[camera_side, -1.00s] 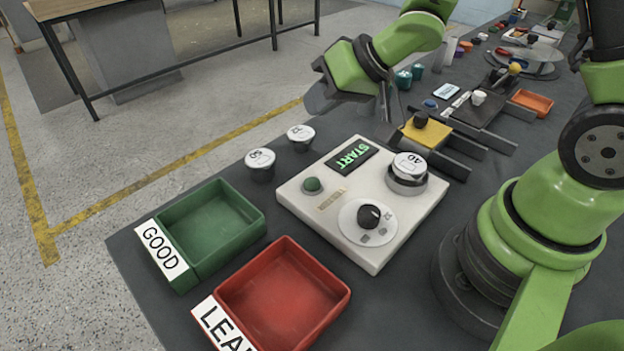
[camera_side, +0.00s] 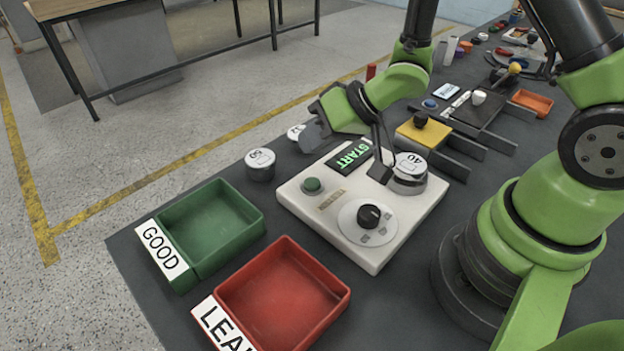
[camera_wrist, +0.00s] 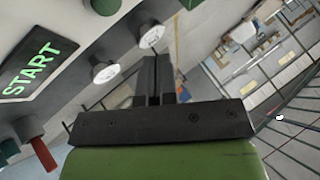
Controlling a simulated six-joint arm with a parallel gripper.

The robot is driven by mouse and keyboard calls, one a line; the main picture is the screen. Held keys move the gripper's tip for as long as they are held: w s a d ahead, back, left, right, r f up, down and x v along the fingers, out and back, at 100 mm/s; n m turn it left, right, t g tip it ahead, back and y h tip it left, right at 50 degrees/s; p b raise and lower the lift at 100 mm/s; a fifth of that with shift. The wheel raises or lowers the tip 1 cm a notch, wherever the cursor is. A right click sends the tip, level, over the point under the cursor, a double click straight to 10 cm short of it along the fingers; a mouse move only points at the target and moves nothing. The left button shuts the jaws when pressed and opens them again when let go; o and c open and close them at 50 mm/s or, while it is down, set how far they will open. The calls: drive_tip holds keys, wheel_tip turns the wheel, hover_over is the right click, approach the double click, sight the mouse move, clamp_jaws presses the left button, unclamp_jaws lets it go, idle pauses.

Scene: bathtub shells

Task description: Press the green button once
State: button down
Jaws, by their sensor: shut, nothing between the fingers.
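The green button (camera_side: 313,185) is a small round cap on the left part of a white control panel (camera_side: 297,204). It shows cut off at the top of the wrist view (camera_wrist: 105,5). The START display (camera_side: 349,157) lies on the panel between my wrist and the black knob (camera_side: 369,215).
A lidded white-topped canister (camera_side: 260,164) stands left of the panel; another (camera_side: 296,131) is partly hidden by my gripper. A canister marked 40 (camera_side: 410,166) sits on the panel. Green (camera_side: 258,222) and red (camera_side: 345,300) trays lie in front. A yellow-plated fixture (camera_side: 425,131) stands behind.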

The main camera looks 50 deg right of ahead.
sight(314, 180)
drive_tip(key=shift+f, duration=2.3)
drive_tip(key=shift+f, duration=0.15)
drive_tip(key=shift+f, duration=0.25)
drive_tip(key=shift+f, duration=0.45)
idle(0.7)
drive_tip(key=shift+r, duration=0.85)
drive_tip(key=shift+r, duration=0.1)
drive_tip(key=shift+r, duration=2.4)
